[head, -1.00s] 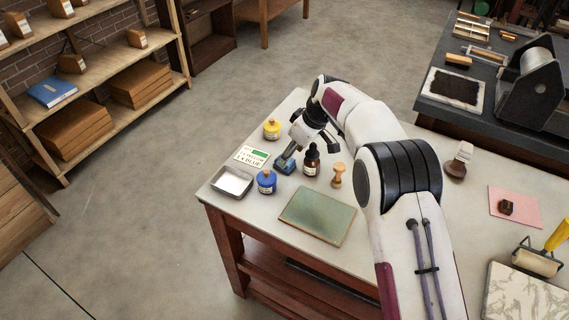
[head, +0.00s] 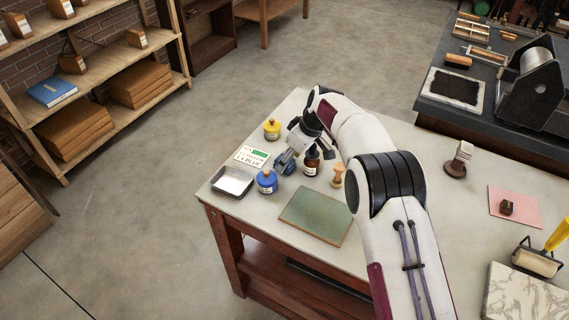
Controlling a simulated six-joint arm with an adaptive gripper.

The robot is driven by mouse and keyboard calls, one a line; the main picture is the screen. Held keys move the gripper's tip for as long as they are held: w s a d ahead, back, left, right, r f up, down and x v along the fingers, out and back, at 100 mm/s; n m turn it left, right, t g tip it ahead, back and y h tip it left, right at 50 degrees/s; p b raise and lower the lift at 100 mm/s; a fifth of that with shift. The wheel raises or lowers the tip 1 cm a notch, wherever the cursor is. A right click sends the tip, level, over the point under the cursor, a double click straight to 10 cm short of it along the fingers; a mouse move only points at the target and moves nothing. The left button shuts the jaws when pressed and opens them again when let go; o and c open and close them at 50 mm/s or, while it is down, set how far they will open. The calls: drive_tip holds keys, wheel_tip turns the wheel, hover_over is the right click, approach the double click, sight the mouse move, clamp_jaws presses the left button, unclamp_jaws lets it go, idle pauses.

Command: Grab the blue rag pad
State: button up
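The blue rag pad (head: 284,167) is a small dark blue block on the table, between the blue jar and the brown dropper bottle. My gripper (head: 287,157) is right at the pad, with its fingers pointing down and left over it. The fingertips overlap the pad in this view. They are too small here to tell whether they are open or closed on it, and I cannot tell whether the pad is lifted.
Close around stand a blue jar (head: 266,182), a brown dropper bottle (head: 311,166), a yellow jar (head: 272,129), a metal tray (head: 250,183), a printed card (head: 251,157) and a wooden stamp handle (head: 337,174). A green plate (head: 316,217) lies in front.

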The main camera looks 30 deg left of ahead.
drive_tip(key=shift+x, duration=1.1)
drive_tip(key=c, duration=1.1)
